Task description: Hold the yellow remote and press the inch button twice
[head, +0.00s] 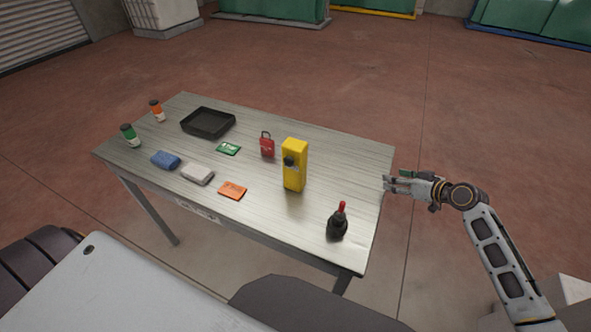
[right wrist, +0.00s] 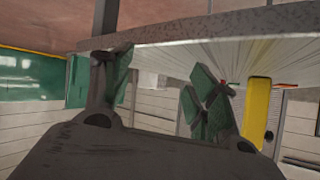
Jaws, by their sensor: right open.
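The yellow remote (head: 296,170) stands upright on the table, right of the middle in the head view. A dark round part sits on its upper left side; I cannot make out an inch button. A yellow block, likely the remote, shows at the right of the right wrist view (right wrist: 257,108). My right gripper (head: 392,184) is open and empty, just off the right edge of the table and apart from the remote. Its two green-padded fingers (right wrist: 160,65) are spread in the right wrist view. My left gripper is not in view.
On the table (head: 258,215) are a black object with a red top (head: 337,226), a red padlock (head: 267,148), an orange card (head: 232,190), a green card (head: 229,149), a black tray (head: 190,126) and several small items at left. Floor right of the table is clear.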

